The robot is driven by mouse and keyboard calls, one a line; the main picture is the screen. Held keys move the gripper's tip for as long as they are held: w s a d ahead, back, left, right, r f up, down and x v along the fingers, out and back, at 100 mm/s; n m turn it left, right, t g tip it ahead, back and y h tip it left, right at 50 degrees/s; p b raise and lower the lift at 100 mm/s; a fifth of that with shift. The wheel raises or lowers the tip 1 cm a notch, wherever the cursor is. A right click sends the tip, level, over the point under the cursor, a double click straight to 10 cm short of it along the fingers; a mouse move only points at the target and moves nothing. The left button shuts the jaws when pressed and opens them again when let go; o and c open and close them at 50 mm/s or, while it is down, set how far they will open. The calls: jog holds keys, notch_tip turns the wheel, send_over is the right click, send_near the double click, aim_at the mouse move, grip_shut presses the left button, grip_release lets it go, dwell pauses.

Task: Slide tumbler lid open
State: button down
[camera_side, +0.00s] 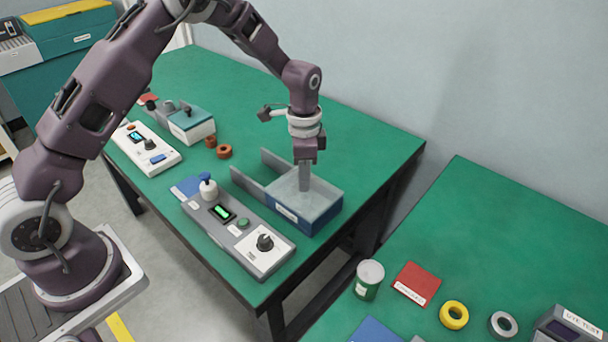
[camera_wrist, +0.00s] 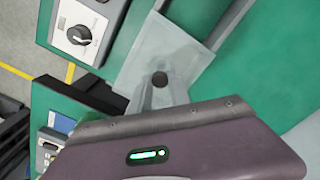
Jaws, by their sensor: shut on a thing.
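A blue box (camera_side: 322,217) with a white label on its front stands on the green table in the side view. A translucent grey lid (camera_side: 318,203) lies across its top and seems to cover it. The lid also shows in the wrist view (camera_wrist: 183,55). A small dark round knob (camera_wrist: 159,78) sits on the lid. My gripper (camera_side: 304,186) points straight down onto the lid, its fingers shut on the knob. In the wrist view my fingertips (camera_wrist: 160,85) meet at the knob, partly hiding its sides. No drinking tumbler is recognisable.
Two grey rails (camera_side: 250,182) extend from the box's back left. A grey control panel (camera_side: 238,232) with a black dial stands in front. Brown rings (camera_side: 224,152) and a white panel (camera_side: 146,148) lie farther left. The table is clear behind the box.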

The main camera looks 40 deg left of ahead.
jog(key=a, duration=1.3)
jog(key=shift+a, duration=0.3)
jog(key=shift+r, duration=0.1)
jog(key=c, duration=1.2)
grip_release()
notch_tip(320, 180, up, 7)
